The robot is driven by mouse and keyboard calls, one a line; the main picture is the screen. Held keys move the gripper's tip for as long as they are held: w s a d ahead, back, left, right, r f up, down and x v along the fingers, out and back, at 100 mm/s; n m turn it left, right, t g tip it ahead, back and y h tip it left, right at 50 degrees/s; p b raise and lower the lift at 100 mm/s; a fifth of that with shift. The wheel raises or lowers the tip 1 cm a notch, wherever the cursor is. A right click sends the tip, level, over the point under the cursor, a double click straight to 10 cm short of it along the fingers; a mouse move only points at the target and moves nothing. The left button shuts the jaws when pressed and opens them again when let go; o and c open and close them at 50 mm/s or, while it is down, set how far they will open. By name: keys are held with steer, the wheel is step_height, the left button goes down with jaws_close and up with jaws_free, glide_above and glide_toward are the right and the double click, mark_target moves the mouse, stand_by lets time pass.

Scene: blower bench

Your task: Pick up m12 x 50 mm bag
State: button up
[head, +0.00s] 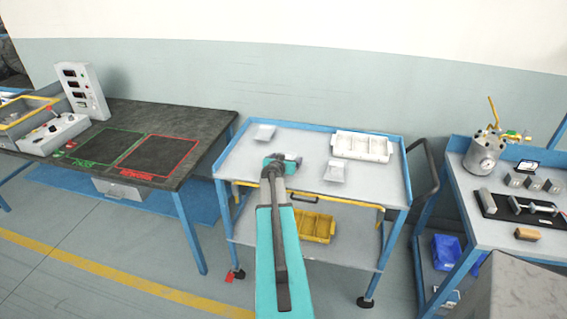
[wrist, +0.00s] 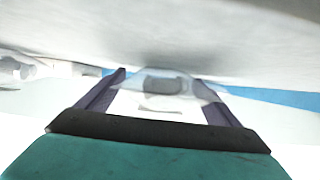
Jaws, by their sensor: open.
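Two small clear bags lie on the grey top of the blue-framed cart (head: 240,165). One bag (head: 264,133) is at the back left, the other (head: 336,172) right of the middle. Their labels are too small to read, so I cannot tell which is the m12 x 50 mm bag. My gripper (head: 292,160) is over the cart top between them. In the wrist view a clear bag with dark contents (wrist: 165,86) shows between the open fingers of my gripper (wrist: 161,77). I cannot tell which bag this is, or whether the fingers touch it.
A white divided tray (head: 361,156) stands at the cart's back right. A yellow bin (head: 316,230) is on the lower shelf. A dark bench (head: 205,125) stands left, and another bench with a metal vessel (head: 483,155) right. The cart's front left top is clear.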

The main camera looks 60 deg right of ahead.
stand_by(0.5)
steer(key=c, duration=1.5)
steer(key=shift+r, duration=0.1)
